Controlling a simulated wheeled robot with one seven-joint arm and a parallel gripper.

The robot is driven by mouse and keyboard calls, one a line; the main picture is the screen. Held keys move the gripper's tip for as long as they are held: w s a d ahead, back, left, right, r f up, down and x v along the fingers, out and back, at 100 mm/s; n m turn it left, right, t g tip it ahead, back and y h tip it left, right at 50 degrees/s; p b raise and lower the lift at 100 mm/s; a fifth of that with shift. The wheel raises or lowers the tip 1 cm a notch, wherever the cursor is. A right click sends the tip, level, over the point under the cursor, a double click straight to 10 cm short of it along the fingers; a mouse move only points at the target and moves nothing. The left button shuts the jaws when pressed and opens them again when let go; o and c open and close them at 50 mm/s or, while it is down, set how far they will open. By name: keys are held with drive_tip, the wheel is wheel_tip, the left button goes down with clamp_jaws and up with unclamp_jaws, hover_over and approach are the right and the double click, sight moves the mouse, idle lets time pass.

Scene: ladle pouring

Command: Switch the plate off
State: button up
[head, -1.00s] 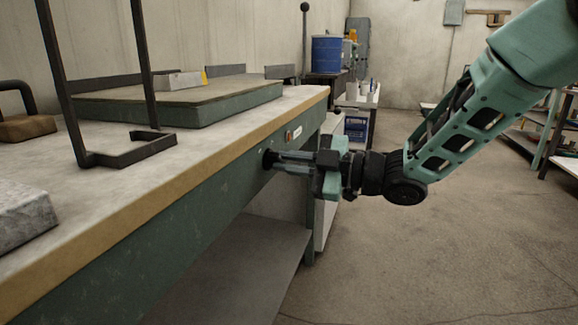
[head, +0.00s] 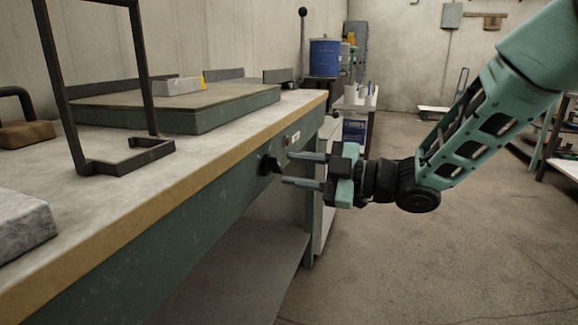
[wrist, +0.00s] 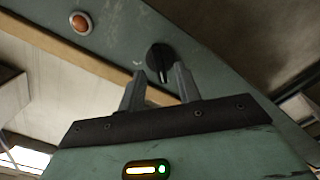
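The plate (head: 178,113) is a thick slab with a green side, lying on the bench. A black knob (head: 270,165) sits on the bench's green front panel; the wrist view shows its face (wrist: 156,55), with its narrow grip pointing toward the gap between my fingers. A round orange lamp (wrist: 81,22) is beside it; it shows small in the head view (head: 296,138), and I cannot tell whether it is lit. My gripper (head: 287,168) is open and empty, its fingertips just right of the knob and apart from it in the head view.
A black metal frame (head: 125,165) stands on the bench (head: 75,240) near its front edge. A grey block (head: 22,228) lies at the left. A blue drum (head: 324,57) and a white cart (head: 356,101) stand farther back. The floor right of the bench is clear.

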drive_tip(key=p+v, duration=0.2)
drive_tip(key=v, duration=1.3)
drive_tip(key=shift+p, duration=0.35)
